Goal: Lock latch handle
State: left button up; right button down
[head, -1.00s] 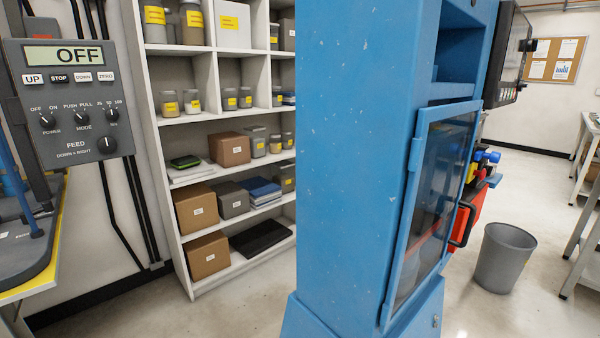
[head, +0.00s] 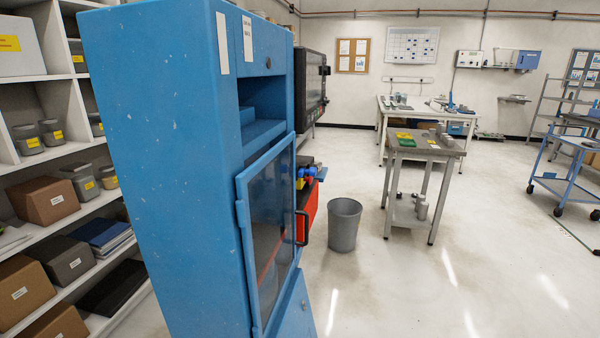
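A tall blue cabinet (head: 165,150) stands at the left centre of the head view. Its framed door with a dark clear pane (head: 268,225) is on the side facing right, seen at a slant. A dark handle (head: 302,228) sticks out at the door's far edge. Whether the handle is locked, or the door fully closed, I cannot tell at this angle. Neither of my grippers shows in the head view.
Shelves (head: 60,205) with boxes and jars stand behind the cabinet at left. A grey bin (head: 344,225) stands on the floor beyond the door. A metal table (head: 450,152) and a blue cart (head: 565,188) are farther right. The floor at front right is clear.

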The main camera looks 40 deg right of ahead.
aim_at(312, 171)
jog(key=i+l, duration=0.25)
jog(key=l, duration=0.85)
jog(key=i+l, duration=0.1)
jog(key=l, duration=0.85)
